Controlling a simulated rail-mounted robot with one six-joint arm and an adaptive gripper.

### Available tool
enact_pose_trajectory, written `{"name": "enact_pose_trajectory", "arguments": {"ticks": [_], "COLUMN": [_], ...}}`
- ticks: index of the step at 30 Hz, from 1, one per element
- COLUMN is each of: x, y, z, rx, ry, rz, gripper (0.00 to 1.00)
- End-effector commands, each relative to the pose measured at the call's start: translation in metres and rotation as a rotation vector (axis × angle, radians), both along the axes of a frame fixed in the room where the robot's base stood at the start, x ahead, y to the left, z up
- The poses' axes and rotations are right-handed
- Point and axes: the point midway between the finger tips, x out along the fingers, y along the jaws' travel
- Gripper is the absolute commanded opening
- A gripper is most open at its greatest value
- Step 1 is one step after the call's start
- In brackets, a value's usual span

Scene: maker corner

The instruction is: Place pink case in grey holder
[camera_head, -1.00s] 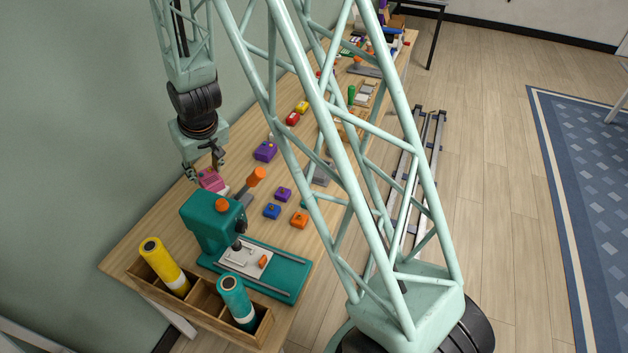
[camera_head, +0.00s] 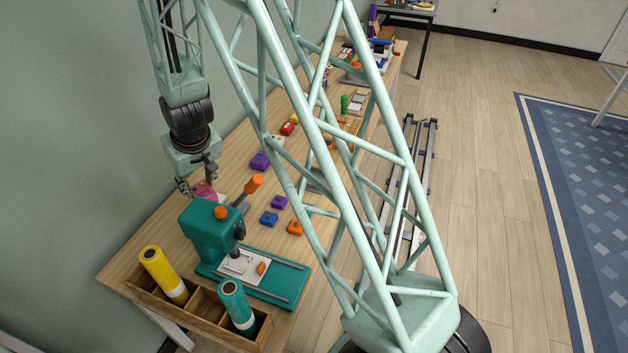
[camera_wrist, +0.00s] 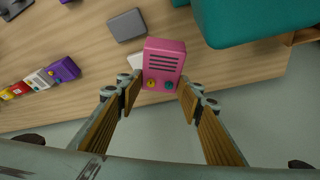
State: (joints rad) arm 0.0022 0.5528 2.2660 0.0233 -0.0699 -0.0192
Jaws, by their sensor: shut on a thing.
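The pink case (camera_wrist: 163,64) has dark slots and small yellow and teal knobs, and it sits between my fingertips in the wrist view. In the head view it shows partly behind the teal machine (camera_head: 210,232), with my gripper (camera_head: 198,180) over it. My gripper (camera_wrist: 160,92) is shut on the case. I cannot tell whether the case is clear of the table. A flat grey block (camera_wrist: 126,25), possibly the grey holder, lies up and left of the case in the wrist view. Another grey piece (camera_head: 315,180) is partly hidden by my lattice arm.
The teal machine (camera_wrist: 250,20) stands close to the case. A purple case (camera_head: 260,161) and small blue (camera_head: 269,217) and orange (camera_head: 295,227) pieces lie on the wooden table. A wooden rack (camera_head: 207,310) with yellow and teal rolls is at the near end. The wall is close left.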

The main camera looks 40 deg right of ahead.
Motion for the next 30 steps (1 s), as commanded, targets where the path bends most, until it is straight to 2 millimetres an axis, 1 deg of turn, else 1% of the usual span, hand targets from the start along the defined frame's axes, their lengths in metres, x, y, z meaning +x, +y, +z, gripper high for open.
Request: {"name": "enact_pose_trajectory", "arguments": {"ticks": [5,11,20,30], "x": [0.002,0.006,0.013,0.018], "y": [-0.007,-0.021,-0.047,-0.082], "z": [0.0,0.0,0.001,0.001], "rx": [0.0,0.001,0.0,0.0], "ry": [0.0,0.001,-0.001,0.0], "rz": [-0.021,-0.059,-0.131,-0.221], "gripper": [0.22,0.22,0.22,0.22]}}
